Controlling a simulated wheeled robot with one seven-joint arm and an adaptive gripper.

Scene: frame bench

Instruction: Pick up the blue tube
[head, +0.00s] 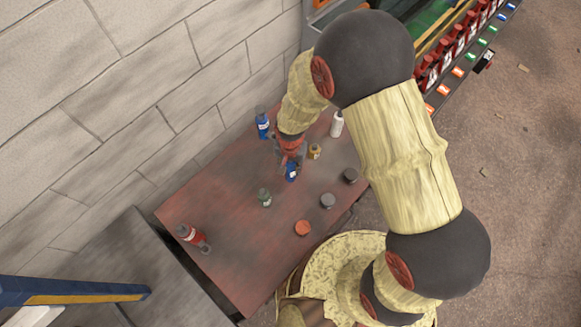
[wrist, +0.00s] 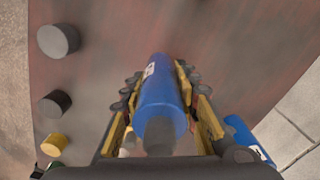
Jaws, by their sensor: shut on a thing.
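A blue tube (head: 291,173) with a white label is between the fingers of my gripper (head: 290,152), over the middle of the red table. The wrist view shows the blue tube (wrist: 160,98) large and central, with a yellow-edged finger of my gripper (wrist: 160,112) against each side. The gripper is shut on it. Whether its far end touches the table I cannot tell. A second blue container (head: 262,125) with a white label stands by the wall; it also shows at the lower right of the wrist view (wrist: 246,138).
The red table (head: 232,200) holds a white bottle (head: 336,125), a yellow bottle (head: 314,151), a green jar (head: 265,198), a red bottle (head: 192,237), an orange disc (head: 302,227) and two grey round pieces (head: 328,200). A brick wall (head: 130,90) borders the table.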

